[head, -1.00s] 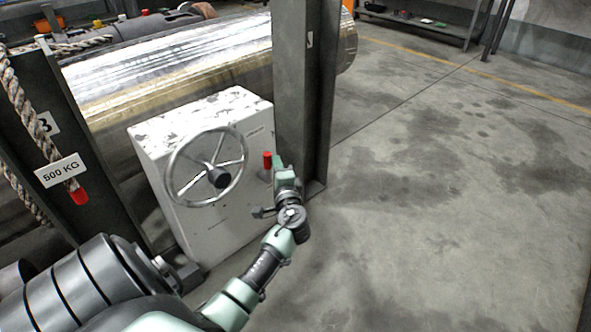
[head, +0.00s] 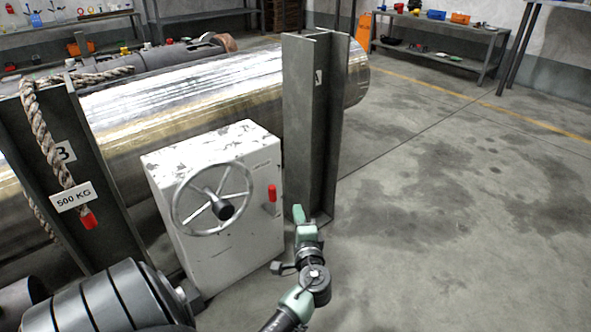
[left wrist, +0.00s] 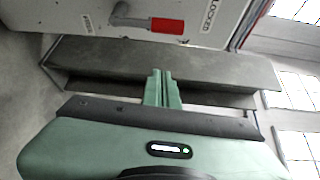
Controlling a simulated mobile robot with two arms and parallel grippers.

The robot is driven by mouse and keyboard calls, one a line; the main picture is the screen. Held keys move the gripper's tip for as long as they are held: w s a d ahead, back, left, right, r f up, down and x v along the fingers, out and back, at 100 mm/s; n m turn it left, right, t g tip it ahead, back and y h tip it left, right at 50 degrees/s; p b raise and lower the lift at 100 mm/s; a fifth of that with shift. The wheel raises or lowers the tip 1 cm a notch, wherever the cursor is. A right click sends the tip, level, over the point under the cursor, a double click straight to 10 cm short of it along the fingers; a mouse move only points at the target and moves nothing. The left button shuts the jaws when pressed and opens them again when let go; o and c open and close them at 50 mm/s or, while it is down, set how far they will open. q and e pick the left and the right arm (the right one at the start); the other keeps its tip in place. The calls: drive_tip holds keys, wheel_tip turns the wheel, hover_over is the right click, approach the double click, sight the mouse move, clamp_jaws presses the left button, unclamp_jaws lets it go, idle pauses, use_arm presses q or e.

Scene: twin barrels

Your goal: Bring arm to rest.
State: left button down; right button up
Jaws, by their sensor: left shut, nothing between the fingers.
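My left gripper (head: 298,214) is shut and empty, in front of the foot of the steel post (head: 312,130) in the head view. It stands below and to the right of the red handle (head: 272,193) on the white box (head: 222,215), apart from it. In the left wrist view its green fingers (left wrist: 162,78) are together, with the post (left wrist: 150,57) behind them. The red handle (left wrist: 167,26) shows above the fingers, on the box face beside lettering that ends in "LOCKED". My right gripper is not in view.
The white box carries a metal handwheel (head: 213,198). Behind it lies a large shiny barrel (head: 190,95). A rope (head: 50,130) and a "500 KG" sign (head: 73,196) hang on a dark post at left. Open concrete floor (head: 440,220) lies to the right.

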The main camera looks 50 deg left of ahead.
use_arm(q)
drive_tip(key=shift+s+d, duration=0.4)
drive_tip(key=shift+d, duration=0.1)
